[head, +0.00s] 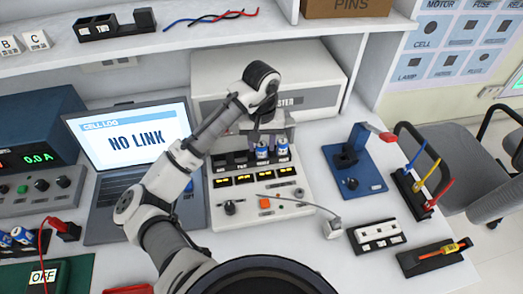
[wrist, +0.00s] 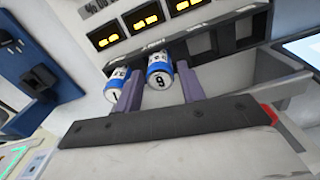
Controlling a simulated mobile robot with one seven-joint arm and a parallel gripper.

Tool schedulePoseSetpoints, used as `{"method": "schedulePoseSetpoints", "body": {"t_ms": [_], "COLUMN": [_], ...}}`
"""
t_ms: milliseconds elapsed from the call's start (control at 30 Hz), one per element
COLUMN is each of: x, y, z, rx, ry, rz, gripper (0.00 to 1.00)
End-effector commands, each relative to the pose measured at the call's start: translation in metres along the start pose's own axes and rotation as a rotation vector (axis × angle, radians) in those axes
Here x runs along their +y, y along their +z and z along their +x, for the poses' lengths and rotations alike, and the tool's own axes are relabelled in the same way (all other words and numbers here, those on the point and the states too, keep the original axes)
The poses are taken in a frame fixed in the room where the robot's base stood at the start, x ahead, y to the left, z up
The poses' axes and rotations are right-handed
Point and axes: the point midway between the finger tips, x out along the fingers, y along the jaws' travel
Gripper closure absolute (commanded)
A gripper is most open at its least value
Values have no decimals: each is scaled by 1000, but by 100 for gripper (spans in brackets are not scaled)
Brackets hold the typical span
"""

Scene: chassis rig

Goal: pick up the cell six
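Two blue-and-white cells stand side by side in slots of the white tester (head: 240,213). In the wrist view one cell (wrist: 160,72) lies between my fingers, and its end digit reads as a 6 or a 9. The other cell (wrist: 116,80), marked 1, is partly behind the left finger. In the head view the two cells are a left one (head: 262,151) and a right one (head: 282,147). My gripper (wrist: 159,67) is open, its fingers on either side of the digit-6-or-9 cell. Gaps show, so it does not look clamped. Contact on the left side is unclear.
A laptop (head: 130,140) stands left of the tester, with a blue item (head: 189,189) partly hidden by my arm. More cells (head: 20,236) lie at the far left. A blue fixture (head: 352,165) stands at right. The tester's other slots look empty.

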Motion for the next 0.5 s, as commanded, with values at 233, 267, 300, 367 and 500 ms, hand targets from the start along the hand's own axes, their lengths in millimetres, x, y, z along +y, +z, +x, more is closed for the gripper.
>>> {"method": "schedulePoseSetpoints", "body": {"t_ms": [233,267,300,367,500], "x": [0,0,0,0,0], "y": [0,0,0,0,0], "z": [12,12,12,12,12], "rx": [0,0,0,0,1], "ry": [-1,-1,-1,-1,-1], "rz": [1,1,1,1,1], "gripper": [60,60,60,62,80]}}
